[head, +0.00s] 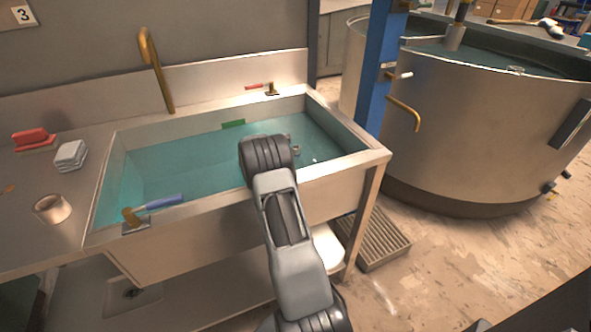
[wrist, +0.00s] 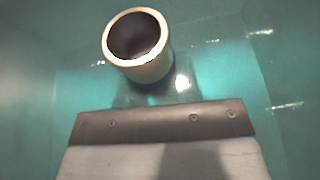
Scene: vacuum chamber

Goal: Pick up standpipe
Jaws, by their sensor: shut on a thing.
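The standpipe (wrist: 145,70) shows in the wrist view as a pale round tube with a dark open top, at the upper middle. My gripper (wrist: 158,88) is shut on it; the fingers are faint and their contact is hard to make out. Water surrounds the tube in the picture. In the head view my arm reaches over the front rim of the sink (head: 205,222), and its end hides the gripper and most or all of the standpipe. I cannot tell whether the standpipe is clear of the sink floor.
A blue-handled valve (head: 160,205) sits on the front left rim and a red-handled valve (head: 262,88) on the back rim. A brass spout (head: 155,68) rises behind. A tape roll (head: 52,208) lies on the left counter. A large round tank (head: 470,140) stands right.

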